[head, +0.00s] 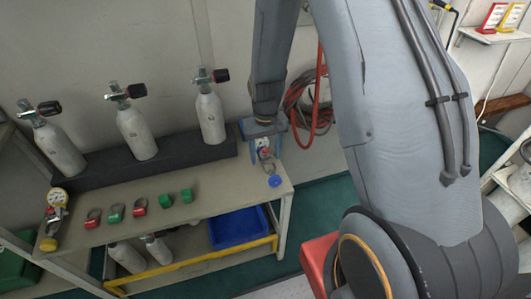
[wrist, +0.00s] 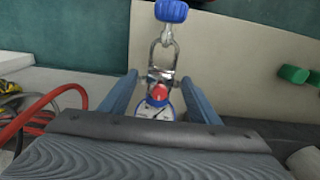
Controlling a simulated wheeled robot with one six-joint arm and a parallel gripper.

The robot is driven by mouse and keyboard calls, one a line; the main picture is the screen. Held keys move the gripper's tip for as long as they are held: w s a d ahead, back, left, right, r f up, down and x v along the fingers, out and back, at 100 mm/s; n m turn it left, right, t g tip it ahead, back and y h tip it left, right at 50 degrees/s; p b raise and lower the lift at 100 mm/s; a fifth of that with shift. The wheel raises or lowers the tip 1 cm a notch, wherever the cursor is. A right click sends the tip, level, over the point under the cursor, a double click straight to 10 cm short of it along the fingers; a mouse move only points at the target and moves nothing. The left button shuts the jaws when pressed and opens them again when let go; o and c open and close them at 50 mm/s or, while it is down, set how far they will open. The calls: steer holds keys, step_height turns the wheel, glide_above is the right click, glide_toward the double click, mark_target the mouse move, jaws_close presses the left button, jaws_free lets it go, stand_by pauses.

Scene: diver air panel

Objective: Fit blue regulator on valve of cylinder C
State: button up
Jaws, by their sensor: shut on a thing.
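My gripper (head: 264,147) is shut on the blue regulator, over the right end of the bench. The regulator's blue knob (head: 274,181) hangs lowest, below its metal yoke. In the wrist view, my gripper's fingers (wrist: 158,92) sit either side of the regulator body. The metal yoke (wrist: 161,55) and blue knob point away, and a red-topped part shows between the fingers. Three pale cylinders stand in a row: left (head: 58,145), middle (head: 136,132) and right (head: 210,117). Each has a black-knobbed valve on top. No letter is readable, so I cannot tell which is C.
A dark rack (head: 170,163) holds the cylinders by the wall. Several red and green pieces (head: 139,205) lie on the bench (head: 225,198). A regulator with a yellow knob (head: 48,244) is at the left end. A red hose (head: 321,100) hangs on the wall.

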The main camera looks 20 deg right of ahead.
mark_target(266, 150)
steer(key=shift+f+b, duration=0.35)
steer(key=shift+f, duration=1.45)
stand_by(2.0)
steer(key=o, duration=1.8)
steer(key=shift+r, duration=0.1)
step_height(266, 150, up, 6)
steer(key=shift+w+r+b, duration=0.1)
steer(key=shift+r+b, duration=0.05)
steer(key=shift+b, duration=0.15)
steer(key=shift+r, duration=0.65)
